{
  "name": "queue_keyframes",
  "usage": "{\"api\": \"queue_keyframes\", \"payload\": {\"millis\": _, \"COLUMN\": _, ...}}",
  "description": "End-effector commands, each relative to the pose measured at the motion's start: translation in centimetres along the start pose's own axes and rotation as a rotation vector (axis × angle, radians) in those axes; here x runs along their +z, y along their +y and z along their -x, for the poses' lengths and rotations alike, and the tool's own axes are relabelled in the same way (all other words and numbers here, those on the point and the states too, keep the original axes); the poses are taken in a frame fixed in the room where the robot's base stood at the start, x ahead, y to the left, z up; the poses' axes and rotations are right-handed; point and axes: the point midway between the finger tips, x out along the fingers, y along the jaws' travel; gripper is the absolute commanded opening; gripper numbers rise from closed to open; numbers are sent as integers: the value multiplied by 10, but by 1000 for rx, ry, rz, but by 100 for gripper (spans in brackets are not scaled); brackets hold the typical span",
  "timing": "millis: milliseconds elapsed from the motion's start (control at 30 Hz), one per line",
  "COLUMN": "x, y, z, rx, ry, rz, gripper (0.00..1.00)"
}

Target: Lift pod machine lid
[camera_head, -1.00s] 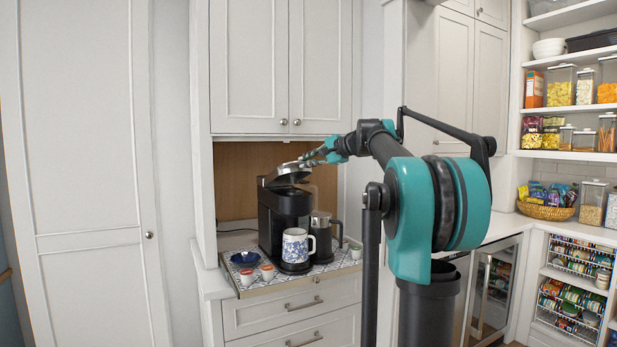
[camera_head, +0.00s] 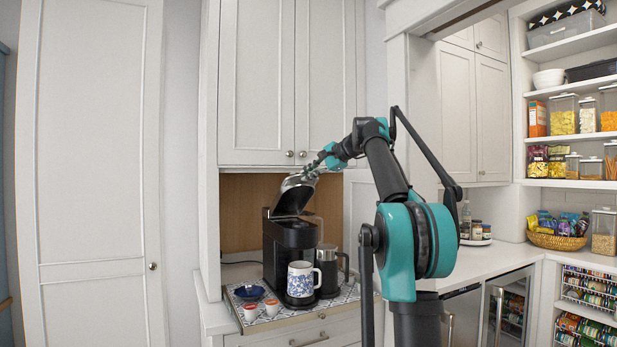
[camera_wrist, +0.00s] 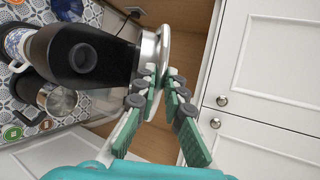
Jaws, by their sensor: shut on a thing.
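The black pod machine (camera_head: 288,250) stands in the cabinet nook, and its lid (camera_head: 295,194) is raised at a steep tilt. My gripper (camera_head: 311,172) is at the lid's upper edge. In the wrist view the lid's silver rim (camera_wrist: 152,58) lies at the fingertips of my gripper (camera_wrist: 164,82), which is shut on it. The machine's black body (camera_wrist: 85,52) fills the left of that view. A white mug with a blue pattern (camera_head: 300,279) stands at the front of the machine. The opening under the lid is mostly hidden.
A patterned tray (camera_head: 262,320) holds a blue bowl (camera_head: 249,292), red-and-white pods (camera_head: 251,311) and a dark carafe (camera_head: 328,270) right of the machine. Upper cabinet doors (camera_head: 285,80) hang close above my gripper. The counter (camera_head: 485,259) at right has free room.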

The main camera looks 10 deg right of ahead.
Motion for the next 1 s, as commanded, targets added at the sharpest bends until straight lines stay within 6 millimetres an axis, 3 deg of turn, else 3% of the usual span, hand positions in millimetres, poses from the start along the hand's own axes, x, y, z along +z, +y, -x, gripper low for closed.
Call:
{"api": "queue_keyframes", "payload": {"millis": 200, "x": 0, "y": 0, "z": 0, "rx": -1, "ry": 1, "rz": 0, "gripper": 0}}
{"api": "queue_keyframes", "payload": {"millis": 233, "x": 0, "y": 0, "z": 0, "rx": -1, "ry": 1, "rz": 0, "gripper": 14}}
{"api": "queue_keyframes", "payload": {"millis": 367, "x": 0, "y": 0, "z": 0, "rx": -1, "ry": 0, "rz": 0, "gripper": 30}}
{"api": "queue_keyframes", "payload": {"millis": 767, "x": 0, "y": 0, "z": 6, "rx": 0, "ry": 1, "rz": -1, "gripper": 30}}
{"api": "queue_keyframes", "payload": {"millis": 1000, "x": -1, "y": 0, "z": 47, "rx": -1, "ry": 3, "rz": -2, "gripper": 30}}
